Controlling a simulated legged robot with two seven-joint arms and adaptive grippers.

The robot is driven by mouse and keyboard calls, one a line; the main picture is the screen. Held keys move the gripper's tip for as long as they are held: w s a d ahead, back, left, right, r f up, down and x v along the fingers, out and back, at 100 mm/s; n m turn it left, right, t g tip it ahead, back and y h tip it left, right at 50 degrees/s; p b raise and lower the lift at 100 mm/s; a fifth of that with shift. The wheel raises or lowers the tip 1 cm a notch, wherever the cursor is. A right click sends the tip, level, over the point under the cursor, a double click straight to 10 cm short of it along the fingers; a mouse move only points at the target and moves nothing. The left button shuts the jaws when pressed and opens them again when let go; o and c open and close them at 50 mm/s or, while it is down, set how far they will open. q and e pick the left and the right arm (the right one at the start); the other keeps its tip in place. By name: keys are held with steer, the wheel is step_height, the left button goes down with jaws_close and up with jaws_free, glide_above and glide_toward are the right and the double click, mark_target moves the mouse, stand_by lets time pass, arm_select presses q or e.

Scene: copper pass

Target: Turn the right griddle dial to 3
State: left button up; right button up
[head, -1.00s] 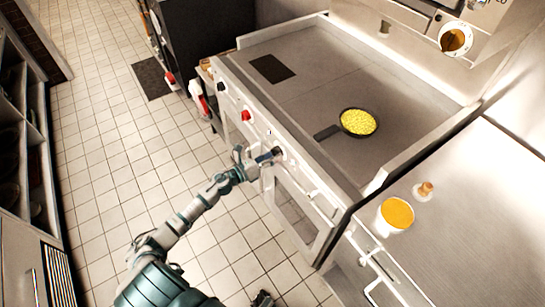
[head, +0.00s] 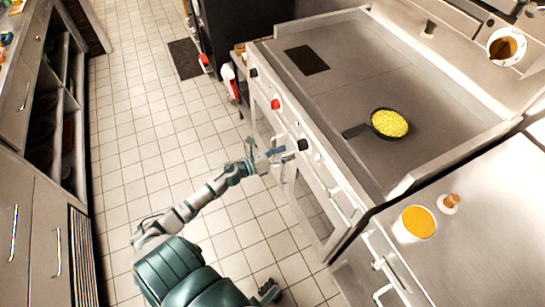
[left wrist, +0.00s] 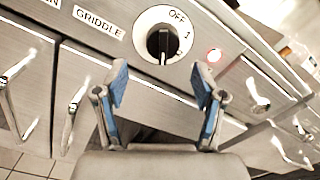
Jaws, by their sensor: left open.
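The griddle dial (left wrist: 162,44) is a black knob on a round white plate, at the top middle of the left wrist view. "OFF" and "1" are readable on the plate's right side; the other marks are too small or hidden to read surely. The knob's grip stands about upright, with a pale mark at its lower end. In the head view the dial (head: 302,145) is on the griddle's front panel. My left gripper (head: 275,155) is open and empty, just in front of the panel and apart from the dial. Its blue-padded fingers (left wrist: 163,98) show below the dial.
A "GRIDDLE" label (left wrist: 98,22) is left of the dial and a lit red lamp (left wrist: 214,55) right of it. A red knob (head: 276,104) is farther along the panel. A pan of yellow food (head: 390,123) sits on the griddle. The tiled floor (head: 150,130) is clear.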

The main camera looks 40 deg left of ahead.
arm_select(q)
steer(key=v, duration=0.6)
steer(key=shift+s+a, duration=0.2)
steer(key=shift+s, duration=0.1)
steer(key=s+f+n+g+y+p, duration=0.2)
steer(key=s+f+n+y, duration=0.15)
steer(key=f+n, duration=0.6)
steer(key=s+f+n+g+y+p, duration=0.25)
steer(key=f+n+y, duration=0.25)
steer(key=f+n, duration=0.5)
steer(key=s+d+f+n+g+h+p, duration=0.1)
steer(key=s+d+f+n+g, duration=0.4)
steer(key=s+d, duration=0.4)
steer(key=s+d+f+n+g+h+p, duration=0.1)
steer(key=s+d+f+n+g, duration=0.4)
steer(key=s, duration=0.9)
steer(key=d+f+n+p, duration=0.1)
steer(key=d+f+n, duration=0.2)
steer(key=d+f, duration=0.2)
steer(key=shift+s+d+f+p, duration=0.25)
steer(key=shift+f+p, duration=0.05)
arm_select(e)
steer(key=s+f, duration=0.2)
steer(key=f, duration=0.8)
steer(key=s+f+g, duration=0.1)
steer(key=s+f, duration=0.2)
steer(key=f, duration=0.7)
steer(key=shift+d, duration=0.35)
